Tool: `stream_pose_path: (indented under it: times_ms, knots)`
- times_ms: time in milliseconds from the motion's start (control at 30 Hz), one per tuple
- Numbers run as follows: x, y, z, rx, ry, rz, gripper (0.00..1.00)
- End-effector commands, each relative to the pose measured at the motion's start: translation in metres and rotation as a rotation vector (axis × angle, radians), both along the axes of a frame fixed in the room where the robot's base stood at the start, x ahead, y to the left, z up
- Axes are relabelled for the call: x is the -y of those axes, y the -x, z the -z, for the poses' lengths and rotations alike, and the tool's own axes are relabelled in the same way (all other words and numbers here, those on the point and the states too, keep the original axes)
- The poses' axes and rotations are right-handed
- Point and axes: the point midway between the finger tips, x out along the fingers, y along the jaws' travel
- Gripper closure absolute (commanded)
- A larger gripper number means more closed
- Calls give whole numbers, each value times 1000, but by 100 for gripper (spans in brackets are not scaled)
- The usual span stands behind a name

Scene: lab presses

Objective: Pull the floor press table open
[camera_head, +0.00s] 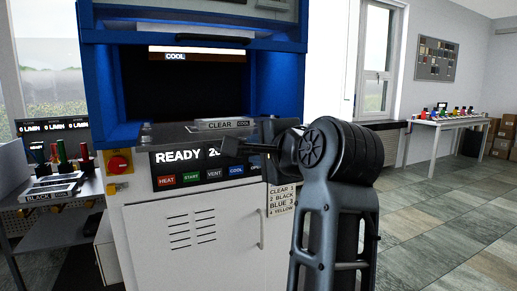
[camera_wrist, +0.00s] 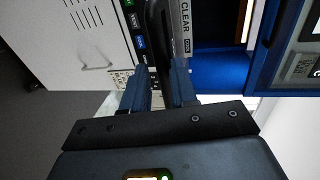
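The floor press (camera_head: 92,60) is a tall blue and white machine with a dark opening. Its grey table (camera_head: 165,133) shows at the front of the opening, above the READY panel. A plate labelled CLEAR COOL (camera_head: 222,124) lies on it, and its label also shows in the wrist view (camera_wrist: 186,18). My gripper (camera_head: 232,147) is at the front right of the table. In the wrist view its two fingers (camera_wrist: 160,68) stand on either side of a dark bar (camera_wrist: 157,30) at the table's front. Whether they touch the bar is unclear.
Below are HEAT, START, VENT and COOL buttons (camera_head: 200,176) and a white cabinet door (camera_head: 195,235). A red knob (camera_head: 119,163) is to the left. A side table (camera_head: 60,190) holds a BLACK plate. The tiled floor (camera_head: 435,220) at right is clear.

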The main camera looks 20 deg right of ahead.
Motion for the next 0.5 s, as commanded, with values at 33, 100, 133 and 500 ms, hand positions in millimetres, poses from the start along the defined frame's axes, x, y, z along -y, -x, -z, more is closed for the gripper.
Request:
stream_pose_path:
  times_ms: [33, 100, 133, 500]
  knots:
    - [0, 0, 0, 1, 0, 0, 73]
    - [0, 0, -1, 2, 0, 0, 73]
    - [0, 1, -1, 2, 0, 0, 73]
    - [0, 50, -12, 5, 0, 1, 73]
